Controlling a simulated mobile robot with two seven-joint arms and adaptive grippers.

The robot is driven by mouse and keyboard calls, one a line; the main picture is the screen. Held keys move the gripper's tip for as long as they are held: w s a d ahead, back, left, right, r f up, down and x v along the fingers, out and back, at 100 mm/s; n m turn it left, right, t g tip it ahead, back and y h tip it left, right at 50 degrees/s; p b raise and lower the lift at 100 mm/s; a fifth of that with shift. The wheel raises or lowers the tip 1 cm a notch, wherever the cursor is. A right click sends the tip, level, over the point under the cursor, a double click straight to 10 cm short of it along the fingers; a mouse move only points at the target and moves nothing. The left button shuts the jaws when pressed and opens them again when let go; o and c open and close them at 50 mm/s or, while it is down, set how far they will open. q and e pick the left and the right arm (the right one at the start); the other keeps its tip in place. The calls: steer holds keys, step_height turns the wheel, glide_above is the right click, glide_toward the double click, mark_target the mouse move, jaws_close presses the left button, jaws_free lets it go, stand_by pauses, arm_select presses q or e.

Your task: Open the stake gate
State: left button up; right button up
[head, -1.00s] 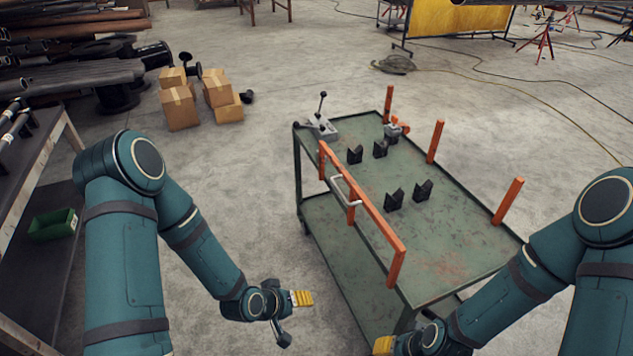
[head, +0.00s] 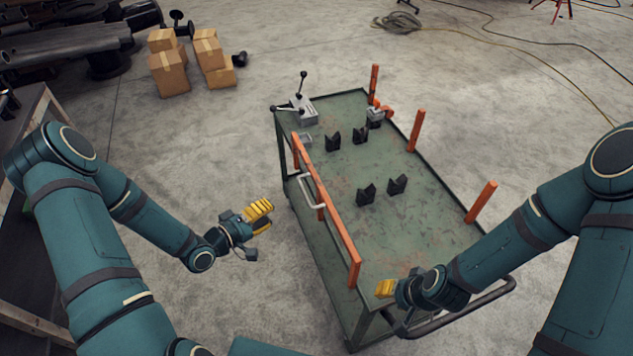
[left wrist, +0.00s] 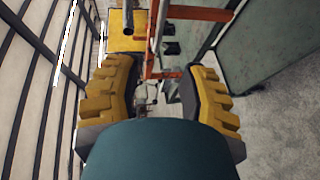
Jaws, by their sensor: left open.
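The stake gate (head: 338,232) is an orange rail with posts along the left long side of the green cart (head: 432,232). A pale bar handle (head: 305,191) sticks out from the gate's outer side. The gate stands upright along the cart edge; it also shows in the left wrist view (left wrist: 202,13), beyond the fingers. My left gripper (head: 264,216), with yellow finger pads, is open and empty, to the left of the gate and apart from the handle. In the left wrist view its fingers (left wrist: 158,90) are spread. My right gripper (head: 386,288) is by the gate's near end; its fingers are mostly hidden.
Black V-blocks (head: 366,193) and a grey clamp with levers (head: 302,110) sit on the cart top. Orange stakes (head: 416,130) line its right side. Cardboard boxes (head: 168,72) lie on the floor behind. Floor between my left arm and the cart is clear.

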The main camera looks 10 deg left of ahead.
mark_target(304, 191)
arm_select(q)
steer(key=x, duration=1.3)
steer(key=shift+w+d, duration=0.15)
steer(key=shift+w, duration=0.1)
steer(key=shift+r, duration=0.1)
jaws_close()
